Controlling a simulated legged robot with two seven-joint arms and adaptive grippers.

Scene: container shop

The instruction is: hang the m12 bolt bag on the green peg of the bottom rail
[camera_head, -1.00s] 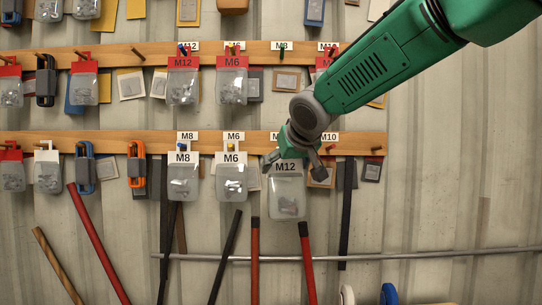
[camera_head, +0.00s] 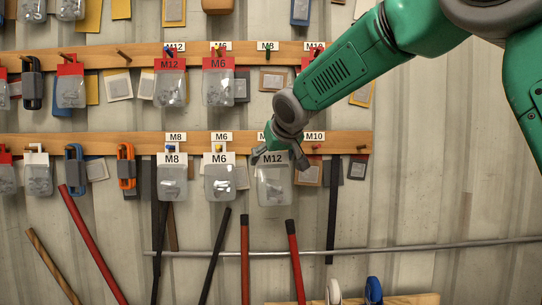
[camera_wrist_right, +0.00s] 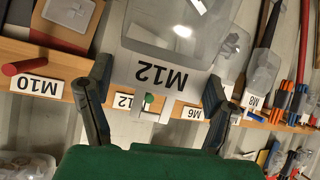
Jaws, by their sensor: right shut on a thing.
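The M12 bolt bag (camera_head: 273,188) is a clear pouch with a grey-white card header, hanging upright at the bottom rail (camera_head: 85,144). My right gripper (camera_head: 281,158) is shut on its header; the wrist view shows one finger (camera_wrist_right: 92,110) and the other finger (camera_wrist_right: 218,108) at the header's two sides. In that view the green peg (camera_wrist_right: 149,99) shows at the header's slot, under the M12 print. I cannot tell how far the peg passes through. In the head view the gripper hides this peg. My left gripper is not in view.
Left of it an M6 bag (camera_head: 220,182) and an M8 bag (camera_head: 172,182) hang on the same rail. The red peg (camera_wrist_right: 24,65) by the M10 label (camera_wrist_right: 37,85) is beside it. The top rail (camera_head: 130,55) holds red-headed bags above. Rods lean below.

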